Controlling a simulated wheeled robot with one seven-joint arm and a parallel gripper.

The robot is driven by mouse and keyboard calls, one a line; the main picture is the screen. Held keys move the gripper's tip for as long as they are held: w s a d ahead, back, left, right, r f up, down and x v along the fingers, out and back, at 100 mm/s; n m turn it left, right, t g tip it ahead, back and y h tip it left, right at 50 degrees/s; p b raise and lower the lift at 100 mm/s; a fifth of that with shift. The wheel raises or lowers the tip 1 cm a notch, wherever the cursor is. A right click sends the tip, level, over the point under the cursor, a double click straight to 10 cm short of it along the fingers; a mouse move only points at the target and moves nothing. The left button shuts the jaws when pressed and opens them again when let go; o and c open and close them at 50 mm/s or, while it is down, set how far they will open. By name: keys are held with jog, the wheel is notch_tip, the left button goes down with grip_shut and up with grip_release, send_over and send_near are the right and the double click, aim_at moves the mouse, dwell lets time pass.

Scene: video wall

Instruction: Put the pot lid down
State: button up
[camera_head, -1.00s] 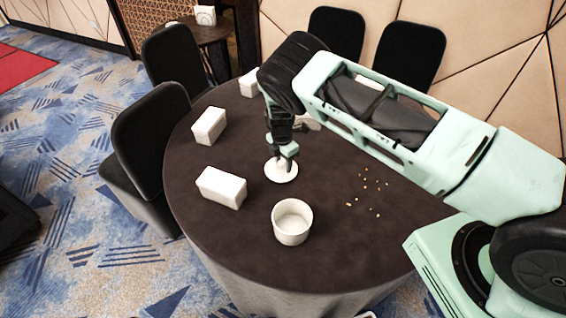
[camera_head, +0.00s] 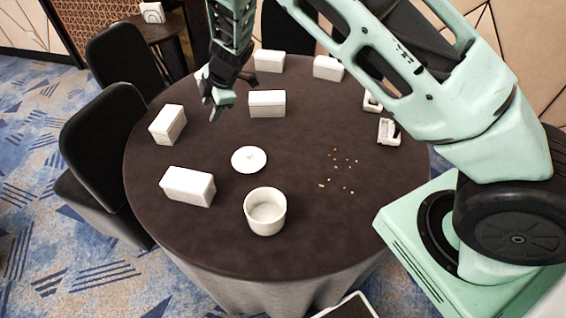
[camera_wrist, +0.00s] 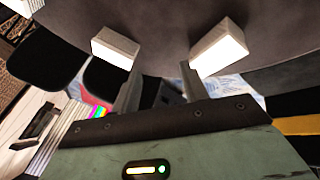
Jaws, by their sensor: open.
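The white pot lid (camera_head: 249,160) lies flat on the dark round table (camera_head: 290,215), knob up. The white pot (camera_head: 265,212) stands open just in front of it, a little to the right, apart from the lid. My gripper (camera_head: 213,106) is open and empty, raised behind and left of the lid, well clear of it. In the wrist view my two fingers (camera_wrist: 160,85) are spread with nothing between them. The lid and pot do not show in the wrist view.
White boxes stand around the lid: one at left (camera_head: 188,186), one farther back (camera_head: 167,124), one behind (camera_head: 267,103), others at the far edge (camera_head: 269,61). Small crumbs (camera_head: 340,165) lie right of the lid. White holders (camera_head: 388,131) stand at right. Black chairs (camera_head: 105,150) flank the table's left.

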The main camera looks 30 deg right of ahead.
jog(key=s+a+r+m+t+h, duration=0.1)
jog(key=s+a+r+m+t, duration=0.15)
jog(key=s+r+m, duration=0.85)
jog(key=s+d+r+g+h, duration=0.1)
jog(key=s+d+r+g, duration=0.1)
jog(key=s, duration=1.3)
jog(key=s+d+r+g+h, duration=0.1)
jog(key=s+d+r+g, duration=0.1)
jog(key=s, duration=1.4)
jog(key=shift+d+r+g, duration=0.2)
jog(key=shift+r+g, duration=0.4)
jog(key=shift+g, duration=0.55)
jog(key=shift+f, duration=0.1)
jog(key=shift+f+b, duration=0.85)
jog(key=shift+b, duration=0.15)
